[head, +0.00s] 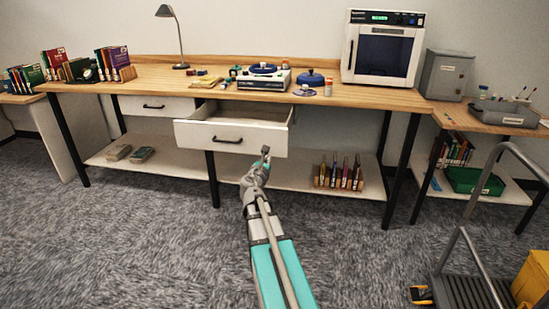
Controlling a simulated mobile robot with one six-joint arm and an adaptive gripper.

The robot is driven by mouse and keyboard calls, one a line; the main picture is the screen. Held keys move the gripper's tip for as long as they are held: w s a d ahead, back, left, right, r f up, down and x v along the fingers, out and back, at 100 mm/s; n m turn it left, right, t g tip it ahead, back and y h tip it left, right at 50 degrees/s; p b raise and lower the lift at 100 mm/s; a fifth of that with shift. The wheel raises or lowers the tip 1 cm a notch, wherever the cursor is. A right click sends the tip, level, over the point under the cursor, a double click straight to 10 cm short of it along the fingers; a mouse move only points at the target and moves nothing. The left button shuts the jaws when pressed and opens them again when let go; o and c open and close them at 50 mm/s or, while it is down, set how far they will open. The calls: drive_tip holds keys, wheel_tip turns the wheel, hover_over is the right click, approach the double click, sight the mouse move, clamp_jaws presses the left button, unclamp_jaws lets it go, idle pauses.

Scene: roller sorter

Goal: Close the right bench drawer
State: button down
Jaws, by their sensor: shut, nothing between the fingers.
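The right bench drawer (200,131) is white and pulled well out from under the wooden bench top, so its open inside shows. A dark handle (228,141) sits on its front. My gripper (265,150) is shut and empty, in front of the right part of the drawer front and close to it in the picture. I cannot tell whether it touches the drawer. The left bench drawer (157,101) is shut.
The bench top (340,95) carries a lamp, books, a scale-like device and a white oven (383,47). A lower shelf (300,178) holds a rack of books or files. Bench legs stand nearby. Carpet in front is mostly clear.

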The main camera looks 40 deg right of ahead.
sight(276, 142)
drive_tip(key=f+n, duration=0.1)
drive_tip(key=d+n+t+b, duration=0.1)
drive_tip(key=shift+w+d+f+n, duration=0.1)
drive_tip(key=shift+w+f+n, duration=0.2)
drive_tip(key=shift+f, duration=0.1)
drive_tip(key=x, duration=1.4)
drive_tip(key=shift+f, duration=0.1)
drive_tip(key=shift+s+a, duration=0.1)
drive_tip(key=shift+a, duration=0.15)
drive_tip(key=shift+d, duration=0.35)
drive_tip(key=x, duration=3.1)
drive_tip(key=shift+d+f, duration=0.15)
drive_tip(key=shift+f, duration=0.1)
drive_tip(key=shift+x, duration=1.05)
